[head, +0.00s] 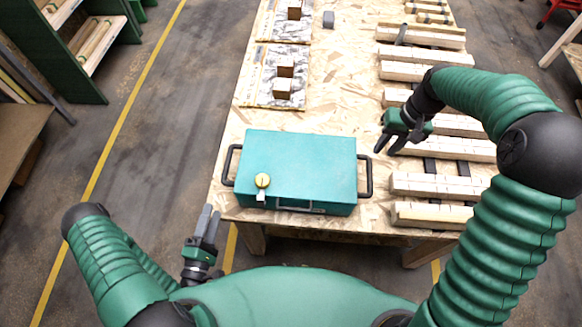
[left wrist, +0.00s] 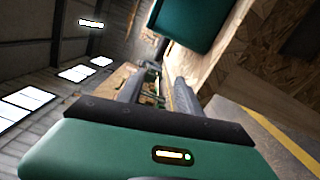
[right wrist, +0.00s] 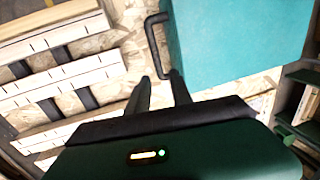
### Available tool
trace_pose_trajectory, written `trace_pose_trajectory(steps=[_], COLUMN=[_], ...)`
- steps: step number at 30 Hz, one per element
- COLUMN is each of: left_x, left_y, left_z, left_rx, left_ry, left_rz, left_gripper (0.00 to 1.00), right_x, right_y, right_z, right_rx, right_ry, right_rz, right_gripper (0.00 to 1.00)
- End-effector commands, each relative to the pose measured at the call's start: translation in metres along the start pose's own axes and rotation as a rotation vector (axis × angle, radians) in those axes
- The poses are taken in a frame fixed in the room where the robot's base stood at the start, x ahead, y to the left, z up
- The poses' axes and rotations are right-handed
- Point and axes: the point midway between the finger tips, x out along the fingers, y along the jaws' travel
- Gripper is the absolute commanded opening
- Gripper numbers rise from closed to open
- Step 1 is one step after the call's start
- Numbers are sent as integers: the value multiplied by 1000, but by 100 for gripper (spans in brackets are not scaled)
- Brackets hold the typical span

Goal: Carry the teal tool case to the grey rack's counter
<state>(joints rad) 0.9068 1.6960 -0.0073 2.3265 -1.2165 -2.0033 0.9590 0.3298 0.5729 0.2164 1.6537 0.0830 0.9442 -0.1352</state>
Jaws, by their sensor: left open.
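The teal tool case (head: 300,165) lies flat on the near end of the wooden workbench, with a yellow round tag on top and a black handle at each end. My left gripper (head: 210,212) is open and empty, off the bench's near left corner, in front of the left handle (head: 228,165). The case also shows in the left wrist view (left wrist: 188,22). My right gripper (head: 384,143) is open and empty, above and just beyond the right handle (head: 368,176). In the right wrist view, its fingertips (right wrist: 160,78) look close to that handle (right wrist: 152,45); contact cannot be told. I cannot identify a grey rack.
The workbench (head: 345,75) carries several wooden beams (head: 435,185) on the right and patterned boards with wooden blocks (head: 283,88) at the back left. A green shelf unit (head: 75,60) stands at left. The floor between shelf and bench is clear, with a yellow line.

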Motion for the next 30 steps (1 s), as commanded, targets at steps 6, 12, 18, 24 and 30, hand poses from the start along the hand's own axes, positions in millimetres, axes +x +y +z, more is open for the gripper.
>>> trace_pose_trajectory(steps=[6,12,18,24,30], left_x=[-2,16,54,92,133], left_y=[2,1,2,2,1], left_z=[4,4,4,4,4], left_rx=[5,10,11,10,9], left_ry=[-1,-6,-6,-5,-4], left_rz=[2,-2,0,1,0], left_gripper=[41,41,41,41,41], right_x=[-3,15,53,92,132], right_y=[5,5,4,4,4], right_z=[3,1,2,2,2], right_rx=[3,3,2,1,3], right_ry=[5,-2,-4,-1,-1], right_rz=[-3,-4,-3,-2,-3], right_gripper=[27,27,27,27,27])
